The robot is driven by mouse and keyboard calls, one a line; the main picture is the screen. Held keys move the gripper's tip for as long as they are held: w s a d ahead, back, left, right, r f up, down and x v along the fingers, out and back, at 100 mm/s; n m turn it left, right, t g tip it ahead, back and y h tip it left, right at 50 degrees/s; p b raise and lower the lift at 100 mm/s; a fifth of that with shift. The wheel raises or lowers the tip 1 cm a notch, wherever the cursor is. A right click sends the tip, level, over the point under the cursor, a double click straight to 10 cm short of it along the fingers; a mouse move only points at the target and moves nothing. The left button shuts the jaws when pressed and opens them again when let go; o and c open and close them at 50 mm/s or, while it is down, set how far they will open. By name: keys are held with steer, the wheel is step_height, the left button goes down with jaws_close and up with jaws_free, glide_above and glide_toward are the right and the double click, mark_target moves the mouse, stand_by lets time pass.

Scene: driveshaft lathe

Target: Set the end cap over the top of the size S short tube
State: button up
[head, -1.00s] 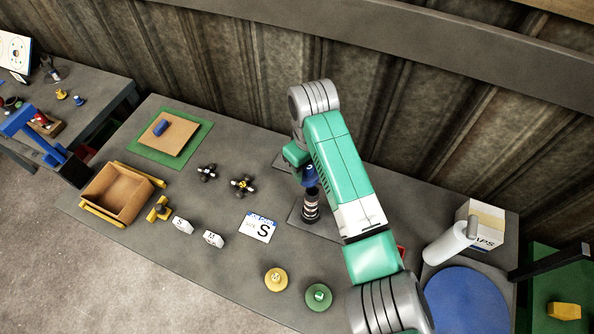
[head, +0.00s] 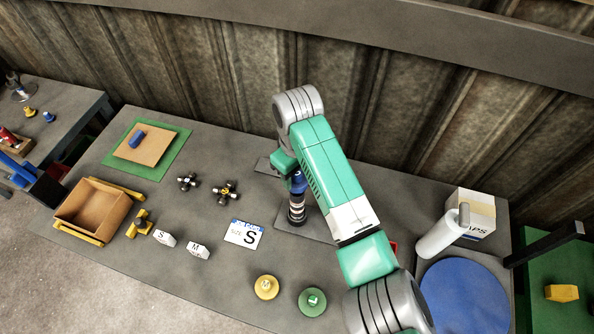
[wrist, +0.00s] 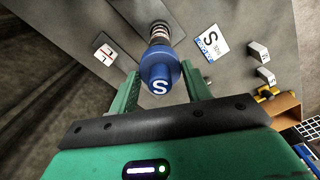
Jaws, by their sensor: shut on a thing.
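The blue end cap marked S (wrist: 160,75) is between the fingers of my gripper (wrist: 160,92), which is shut on it. In the head view the blue cap (head: 298,182) shows just below my gripper, directly over the short tube. The short tube (head: 297,209), dark with light bands, stands upright on a grey plate. Its banded side also shows beyond the cap in the wrist view (wrist: 158,33). The cap hides the tube's top, so I cannot tell whether they touch or how far the cap sits over it.
A white S card (head: 243,234) lies left of the tube. A yellow cap (head: 265,287) and green cap (head: 312,301) stand in front. Two dark cross-shaped parts (head: 225,193) and a brown tray (head: 94,208) lie left. A blue disc (head: 465,300) is at right.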

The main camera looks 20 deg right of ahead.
mark_target(297, 184)
step_height(297, 184, down, 2)
steer(key=shift+f+b, duration=0.15)
steer(key=shift+b, duration=0.75)
steer(key=shift+f, duration=1.05)
steer(key=shift+f, duration=0.2)
steer(key=o, duration=1)
step_height(297, 184, up, 8)
steer(key=shift+f+p, duration=0.1)
steer(key=shift+p, duration=0.35)
